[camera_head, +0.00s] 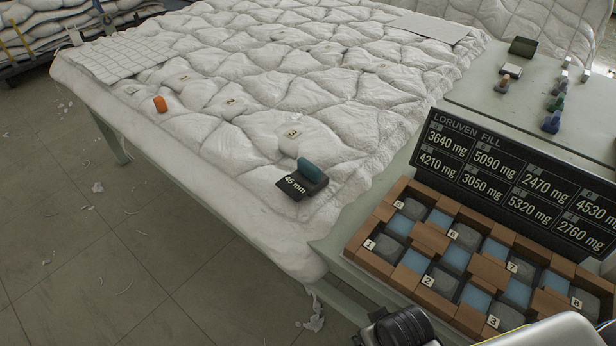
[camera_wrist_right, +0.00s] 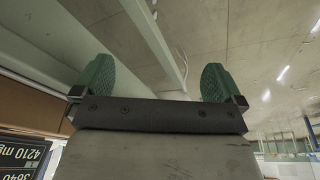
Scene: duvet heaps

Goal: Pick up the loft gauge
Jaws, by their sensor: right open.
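The loft gauge (camera_head: 304,181) looks to be the dark block with a teal grip and a "45 mm" label. It rests on the white quilted duvet (camera_head: 240,165) near its front right corner. My right gripper (camera_wrist_right: 156,80) shows in the right wrist view, with its two green fingers wide apart and nothing between them. My left gripper is in neither view.
A cardboard divided box (camera_head: 428,253) with numbered grey and blue pads stands at the right. Behind it is a black weight board (camera_head: 520,185). An orange item (camera_head: 160,104) lies on the duvet's left. Small tools (camera_head: 552,121) stand on the right table.

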